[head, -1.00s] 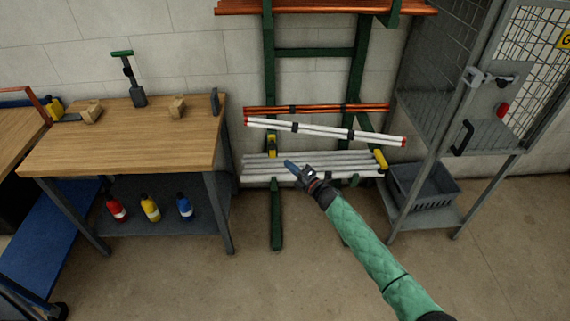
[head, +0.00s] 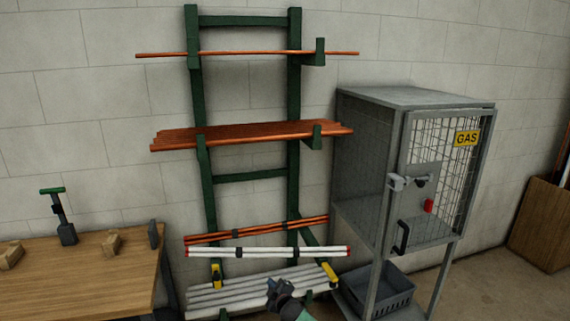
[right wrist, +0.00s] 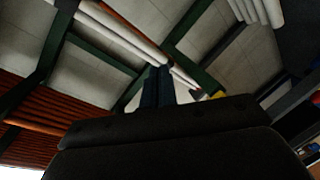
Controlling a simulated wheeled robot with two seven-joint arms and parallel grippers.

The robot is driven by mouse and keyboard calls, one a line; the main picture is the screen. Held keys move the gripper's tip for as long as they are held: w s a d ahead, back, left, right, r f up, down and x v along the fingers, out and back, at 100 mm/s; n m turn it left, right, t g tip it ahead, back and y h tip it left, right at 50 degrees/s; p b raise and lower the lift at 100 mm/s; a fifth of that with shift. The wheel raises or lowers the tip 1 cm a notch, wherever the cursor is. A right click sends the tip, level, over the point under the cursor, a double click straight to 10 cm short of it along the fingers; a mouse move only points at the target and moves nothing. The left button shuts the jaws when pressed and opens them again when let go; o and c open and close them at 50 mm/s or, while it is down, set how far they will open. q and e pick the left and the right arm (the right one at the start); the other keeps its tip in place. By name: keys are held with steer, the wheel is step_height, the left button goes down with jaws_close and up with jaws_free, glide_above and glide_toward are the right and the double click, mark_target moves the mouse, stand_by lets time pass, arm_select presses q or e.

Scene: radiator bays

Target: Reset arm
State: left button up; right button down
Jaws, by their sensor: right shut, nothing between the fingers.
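My right gripper (head: 273,286) is at the bottom of the head view, in front of the lower grey pipes of the rack. Its fingers are together with nothing between them. In the right wrist view its dark fingers (right wrist: 157,85) point up toward the rack, with white pipes behind them. The green pipe rack (head: 203,185) stands against the wall. A white pipe bundle (head: 268,253) with red ends and black straps lies level at the rack's lower part. My left gripper is out of view.
Grey pipes (head: 240,292) fill the low rack level, with orange pipes (head: 235,136) higher. A gas cage (head: 365,160) stands right, a grey crate (head: 385,290) under it. A wooden workbench (head: 85,280) is at left. Some floor shows at the right.

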steer(key=s+d+f+m+g+h, duration=0.2)
steer(key=s+d+f+m, duration=0.2)
steer(key=s+d+f, duration=0.3)
steer(key=s+d+f+m+g+h, duration=0.2)
steer(key=s+d+f+m+g, duration=0.15)
steer(key=s+f, duration=0.45)
steer(key=s+d+f+m+g+h, duration=0.1)
steer(key=s+d+f+m, duration=0.25)
steer(key=d+f, duration=0.45)
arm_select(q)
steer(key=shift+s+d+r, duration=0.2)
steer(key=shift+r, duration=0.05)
arm_select(e)
steer(key=s+d+f+g, duration=0.2)
steer(key=s+f, duration=0.6)
steer(key=s, duration=0.7)
steer(key=s+d+f+m+g, duration=0.1)
steer(key=s+d+f+g, duration=0.1)
steer(key=s+f, duration=0.6)
steer(key=s+d+f+m+g+h, duration=0.1)
steer(key=s+f, duration=0.7)
steer(key=s, duration=1.5)
steer(key=shift+d+g, duration=0.5)
steer(key=shift+g, duration=0.05)
